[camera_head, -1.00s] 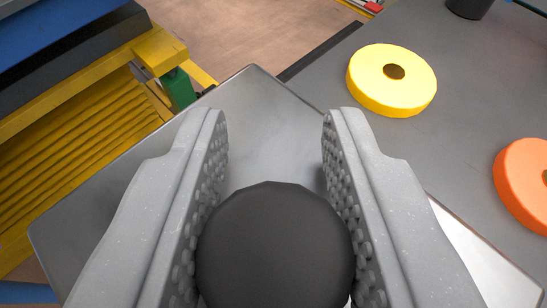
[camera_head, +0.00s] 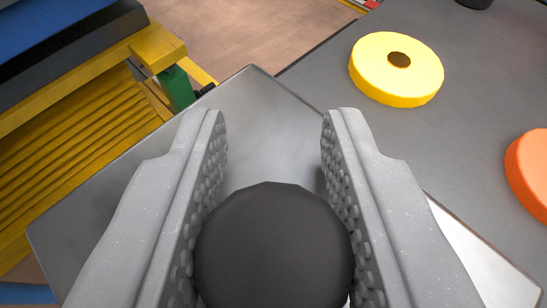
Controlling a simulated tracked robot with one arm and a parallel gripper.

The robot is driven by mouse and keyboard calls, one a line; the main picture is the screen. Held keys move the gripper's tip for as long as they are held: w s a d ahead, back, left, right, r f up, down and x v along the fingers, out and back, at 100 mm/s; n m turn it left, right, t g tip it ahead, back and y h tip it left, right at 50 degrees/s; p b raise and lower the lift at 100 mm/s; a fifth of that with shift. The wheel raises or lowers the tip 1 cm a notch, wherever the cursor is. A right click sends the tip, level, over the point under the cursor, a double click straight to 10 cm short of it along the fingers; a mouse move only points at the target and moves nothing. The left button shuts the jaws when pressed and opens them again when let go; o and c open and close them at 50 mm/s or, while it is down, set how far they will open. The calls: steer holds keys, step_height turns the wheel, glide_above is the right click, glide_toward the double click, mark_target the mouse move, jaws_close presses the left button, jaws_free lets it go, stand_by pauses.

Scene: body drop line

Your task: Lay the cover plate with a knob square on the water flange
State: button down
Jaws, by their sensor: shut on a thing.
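The cover plate (camera_head: 265,125) is a square grey metal sheet with a round black knob (camera_head: 274,245) at its middle. My gripper (camera_head: 274,135) is shut on the knob, one textured finger on each side of it. The plate is below the fingers and one corner points away from me. It hides what is directly under it. I cannot make out which thing is the water flange. A yellow disc with a dark centre hole (camera_head: 385,83) and an orange disc (camera_head: 530,170) lie on the grey surface at the right, apart from the plate.
The grey table top (camera_head: 470,110) fills the right side. A yellow ribbed frame (camera_head: 70,150) with a green part (camera_head: 178,88) stands at the left, close to the plate's edge. A dark cylinder (camera_head: 474,3) shows at the top right. Brown floor (camera_head: 240,35) lies beyond.

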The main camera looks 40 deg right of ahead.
steer(key=shift+f, duration=0.4)
steer(key=c, duration=1)
jaws_free()
steer(key=shift+r+p, duration=1.7)
steer(key=shift+r, duration=1.3)
